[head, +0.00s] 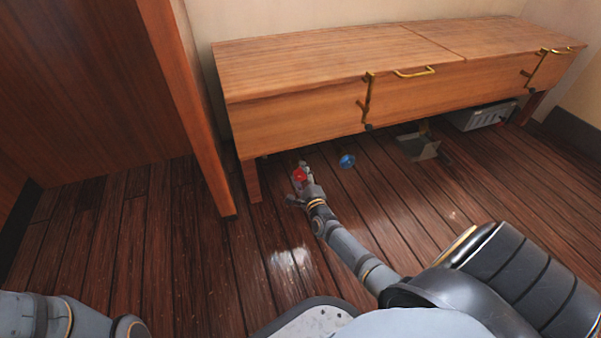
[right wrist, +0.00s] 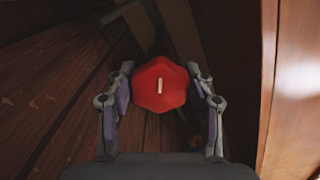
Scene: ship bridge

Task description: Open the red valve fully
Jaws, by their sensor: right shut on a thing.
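The red valve (head: 299,175) is low near the floor, by the front left part of the wooden bench. In the right wrist view the red valve (right wrist: 150,86) is a lobed knob with a pale mark on its face, the mark standing upright in the picture. My right gripper (head: 301,181) is at the red valve, with one finger on each side of it, shut on it. In the right wrist view the fingers of the right gripper (right wrist: 160,85) flank the knob. The valve's stem is hidden behind the knob. My left gripper is out of view; only part of my left arm shows.
A blue valve (head: 347,161) sits to the right of the red one. The wooden bench (head: 300,102) with brass handles overhangs this area, and its leg (head: 251,181) stands to the left. A grey box (head: 482,116) is under the bench at right. Open plank floor lies in front.

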